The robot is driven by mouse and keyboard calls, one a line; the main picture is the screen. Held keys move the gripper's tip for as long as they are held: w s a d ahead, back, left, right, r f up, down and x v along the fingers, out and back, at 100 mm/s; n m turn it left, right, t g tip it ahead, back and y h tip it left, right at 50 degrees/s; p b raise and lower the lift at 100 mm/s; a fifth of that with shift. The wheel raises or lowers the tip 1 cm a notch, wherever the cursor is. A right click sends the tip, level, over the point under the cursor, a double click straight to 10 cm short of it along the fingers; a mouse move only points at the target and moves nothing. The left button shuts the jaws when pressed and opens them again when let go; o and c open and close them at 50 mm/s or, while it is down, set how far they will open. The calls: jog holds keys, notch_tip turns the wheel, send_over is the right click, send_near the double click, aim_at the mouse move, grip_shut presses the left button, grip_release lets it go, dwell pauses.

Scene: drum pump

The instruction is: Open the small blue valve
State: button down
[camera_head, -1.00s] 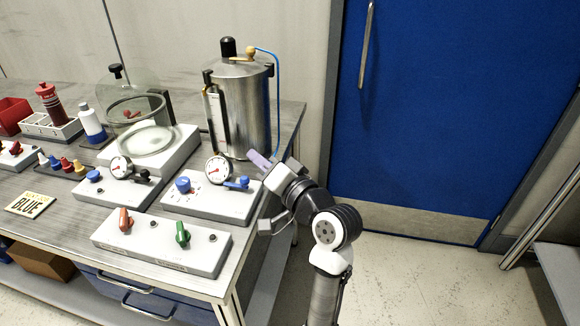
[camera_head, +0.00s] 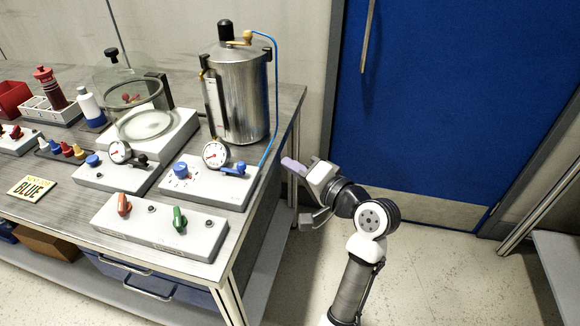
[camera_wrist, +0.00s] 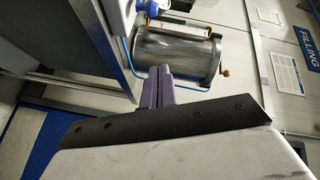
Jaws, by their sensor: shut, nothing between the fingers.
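The small blue valve (camera_head: 234,169) is a blue lever handle on a grey panel box (camera_head: 222,194) at the bench's right end, just right of a round gauge (camera_head: 215,154). My gripper (camera_head: 290,165) is to the right of the valve, past the bench's right edge, and apart from it. Its purple fingers are together and empty; they also show in the wrist view (camera_wrist: 160,86). A round blue knob (camera_head: 180,170) sits on the same box, left of the gauge. In the wrist view a blue part shows at the top, but I cannot tell which one it is.
A metal drum (camera_head: 238,95) with a thin blue hose (camera_head: 274,110) stands behind the panel. A box with a red and a green handle (camera_head: 160,226) is in front. A glass bell jar (camera_head: 135,95) stands left. The floor right of the bench is clear before the blue door (camera_head: 450,100).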

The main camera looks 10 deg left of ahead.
aim_at(233, 169)
jog(key=shift+w+a+f+p, duration=0.25)
jog(key=shift+a+f+p, duration=0.15)
jog(key=shift+a, duration=1.05)
jog(key=shift+w+a+f+p, duration=0.2)
jog(key=shift+a+f+p, duration=0.2)
jog(key=shift+a, duration=1)
jog(key=shift+w+a+f+p, duration=0.3)
jog(key=shift+a+p, duration=0.1)
jog(key=shift+a, duration=1.05)
jog(key=shift+s, duration=0.1)
jog(key=shift+s+m+t, duration=0.25)
jog(key=shift+m+t, duration=0.05)
jog(key=shift+h, duration=0.3)
